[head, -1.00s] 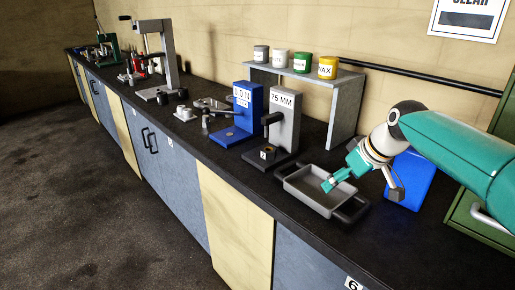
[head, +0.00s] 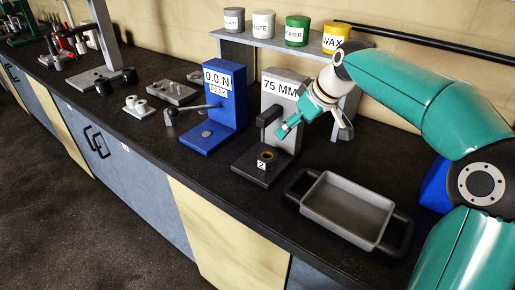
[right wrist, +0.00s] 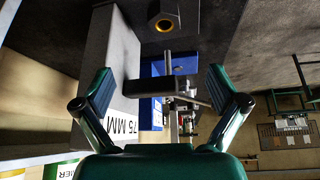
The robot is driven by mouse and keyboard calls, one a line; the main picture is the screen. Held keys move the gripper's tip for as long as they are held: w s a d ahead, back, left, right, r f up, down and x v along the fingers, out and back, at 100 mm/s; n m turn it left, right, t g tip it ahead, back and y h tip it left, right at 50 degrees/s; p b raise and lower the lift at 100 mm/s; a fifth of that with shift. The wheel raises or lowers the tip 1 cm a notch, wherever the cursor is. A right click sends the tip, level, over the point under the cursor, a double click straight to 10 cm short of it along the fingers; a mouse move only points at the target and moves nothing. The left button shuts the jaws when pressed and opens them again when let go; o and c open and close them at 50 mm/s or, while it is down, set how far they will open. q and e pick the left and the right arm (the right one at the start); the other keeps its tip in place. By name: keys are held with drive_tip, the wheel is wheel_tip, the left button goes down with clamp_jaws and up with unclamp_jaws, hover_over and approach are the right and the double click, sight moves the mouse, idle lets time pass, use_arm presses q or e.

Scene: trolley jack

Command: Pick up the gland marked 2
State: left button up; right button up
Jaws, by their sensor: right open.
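The gland marked 2 (head: 265,157) is a small dark piece with a brass-coloured ring on top and a white "2" label. It sits on the base of the grey stand marked 75 MM (head: 281,88). In the right wrist view the gland (right wrist: 163,16) is at the top edge, partly cut off, beyond my fingertips. My right gripper (head: 284,129) is open and empty, above and to the right of the gland, close to the stand's front. In the right wrist view its two fingers (right wrist: 158,76) are spread wide, apart from the gland. My left gripper is not in view.
The stand's dark arm (head: 270,115) juts out above the gland, close to my right gripper. A blue 0.0 N press (head: 226,105) stands to the left. An empty grey tray (head: 346,206) lies to the right. A shelf (head: 262,40) with several pots is behind.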

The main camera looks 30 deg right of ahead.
drive_tip(key=w, duration=0.2)
drive_tip(key=p, duration=0.1)
approach(267, 155)
drive_tip(key=x, duration=0.2)
drive_tip(key=shift+w+a+f, duration=0.15)
drive_tip(key=shift+w+a, duration=0.1)
drive_tip(key=shift+w, duration=0.05)
drive_tip(key=shift+w+f, duration=0.15)
drive_tip(key=shift+f, duration=0.3)
drive_tip(key=x, duration=0.1)
drive_tip(key=p+x, duration=0.1)
drive_tip(key=x, duration=0.1)
drive_tip(key=p+x, duration=0.1)
drive_tip(key=shift+a+f, duration=0.3)
drive_tip(key=shift+f, duration=0.4)
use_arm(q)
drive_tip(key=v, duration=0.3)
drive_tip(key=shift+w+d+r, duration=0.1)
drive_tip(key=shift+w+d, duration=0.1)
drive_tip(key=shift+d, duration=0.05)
use_arm(e)
drive_tip(key=shift+c, duration=0.3)
drive_tip(key=c, duration=1.6)
drive_tip(key=shift+r, duration=0.1)
drive_tip(key=shift+c, duration=0.4)
